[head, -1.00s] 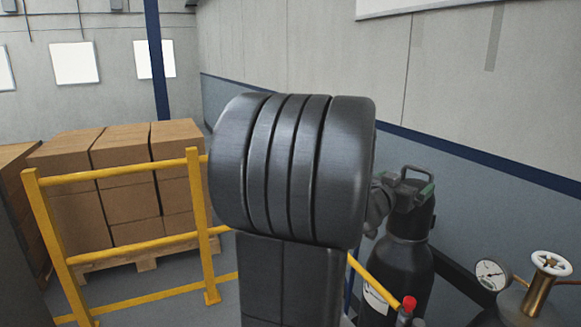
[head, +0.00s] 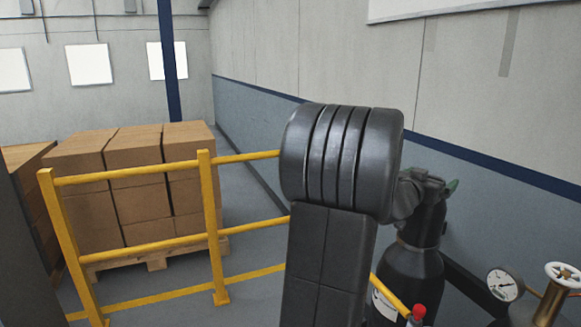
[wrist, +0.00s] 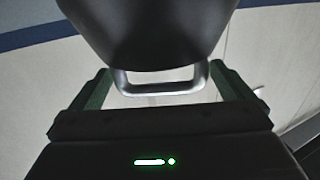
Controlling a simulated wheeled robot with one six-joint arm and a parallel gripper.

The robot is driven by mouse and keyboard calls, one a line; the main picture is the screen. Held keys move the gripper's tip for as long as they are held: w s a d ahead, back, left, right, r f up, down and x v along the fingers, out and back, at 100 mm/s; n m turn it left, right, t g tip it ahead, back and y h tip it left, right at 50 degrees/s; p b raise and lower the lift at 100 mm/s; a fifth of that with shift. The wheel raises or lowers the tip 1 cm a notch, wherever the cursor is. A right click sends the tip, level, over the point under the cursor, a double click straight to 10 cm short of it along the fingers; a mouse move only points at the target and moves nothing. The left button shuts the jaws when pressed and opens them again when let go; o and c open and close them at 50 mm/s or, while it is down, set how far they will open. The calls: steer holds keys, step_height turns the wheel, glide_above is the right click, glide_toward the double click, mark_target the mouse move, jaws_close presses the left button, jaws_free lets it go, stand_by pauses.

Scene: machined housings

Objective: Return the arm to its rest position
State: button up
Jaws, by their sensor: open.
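My arm's thick black joint (head: 342,160) and the link below it stand in the middle of the head view. My gripper (head: 432,182) shows partly behind that joint, in front of the upper part of a black gas cylinder (head: 410,275) in the picture. In the wrist view my gripper (wrist: 160,78) has its two green-lined fingers spread apart. A dark rounded body with a grey metal loop shows between and beyond the fingers. I cannot tell what it is or whether the fingers touch it.
A yellow guard rail (head: 208,225) stands at left, with stacked cardboard boxes (head: 135,185) on a pallet behind it. A pressure gauge (head: 503,284) and a white valve wheel (head: 565,275) are at lower right. A wall (head: 480,195) runs along the right; grey floor shows beyond the rail.

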steer(key=shift+s+a+f+b, duration=0.15)
steer(key=shift+f+b, duration=0.2)
steer(key=shift+f, duration=0.1)
steer(key=shift+s+a+r, duration=0.1)
steer(key=shift+s+a, duration=0.1)
steer(key=shift+a, duration=0.1)
steer(key=v, duration=1.2)
steer(key=x, duration=1.2)
steer(key=shift+w+d, duration=0.15)
steer(key=shift+d, duration=0.1)
step_height(320, 180, up, 6)
steer(key=p, duration=0.4)
steer(key=shift+w+d+p, duration=0.15)
steer(key=shift+p, duration=0.2)
